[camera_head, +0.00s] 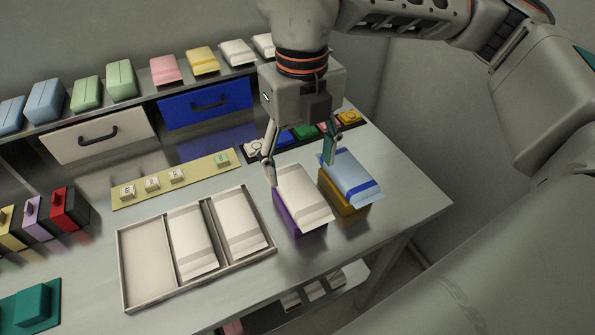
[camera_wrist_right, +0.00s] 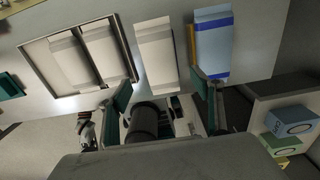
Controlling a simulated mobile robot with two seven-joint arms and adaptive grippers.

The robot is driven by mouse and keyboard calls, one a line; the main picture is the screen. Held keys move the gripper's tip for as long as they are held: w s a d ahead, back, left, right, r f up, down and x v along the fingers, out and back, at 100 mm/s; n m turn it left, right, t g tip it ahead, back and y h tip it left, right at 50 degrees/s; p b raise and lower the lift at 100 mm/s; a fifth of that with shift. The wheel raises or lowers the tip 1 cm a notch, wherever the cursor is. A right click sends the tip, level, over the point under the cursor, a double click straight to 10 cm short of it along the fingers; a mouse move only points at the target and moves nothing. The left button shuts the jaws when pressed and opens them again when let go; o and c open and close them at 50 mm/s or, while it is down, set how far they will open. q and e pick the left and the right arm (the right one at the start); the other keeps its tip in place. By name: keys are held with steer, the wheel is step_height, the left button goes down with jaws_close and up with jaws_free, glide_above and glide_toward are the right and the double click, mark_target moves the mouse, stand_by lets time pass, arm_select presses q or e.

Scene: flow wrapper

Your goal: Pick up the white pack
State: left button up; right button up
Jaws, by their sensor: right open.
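A white pack (camera_head: 305,196) lies tilted on a purple block (camera_head: 299,220) near the table's right part. It also shows in the right wrist view (camera_wrist_right: 156,55). Two more white packs, a middle one (camera_head: 190,240) and a right one (camera_head: 238,224), lie in the tray (camera_head: 122,265). My right gripper (camera_head: 301,166) is open, above the far end of the pack on the purple block, with its fingers spread to either side. Nothing is between the fingers. I cannot tell the exact height gap. My left gripper is not in view.
A blue-and-white pack (camera_head: 350,175) on a yellow block (camera_head: 343,197) stands close by on the right, near my right finger. The tray's left compartment (camera_head: 147,258) is empty. A row of coloured buttons (camera_head: 305,132) lies behind. A shelf above holds several coloured packs.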

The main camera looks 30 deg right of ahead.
mark_target(299, 188)
steer(key=shift+w+f, duration=0.1)
steer(key=shift+f, duration=1.45)
step_height(299, 188, down, 4)
steer(key=shift+w+f+b, duration=0.15)
steer(key=shift+f+b, duration=0.1)
steer(key=shift+b, duration=0.3)
steer(key=shift+f, duration=0.1)
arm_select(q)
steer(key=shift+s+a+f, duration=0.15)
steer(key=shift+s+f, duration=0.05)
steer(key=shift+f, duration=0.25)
arm_select(e)
steer(key=c, duration=1.2)
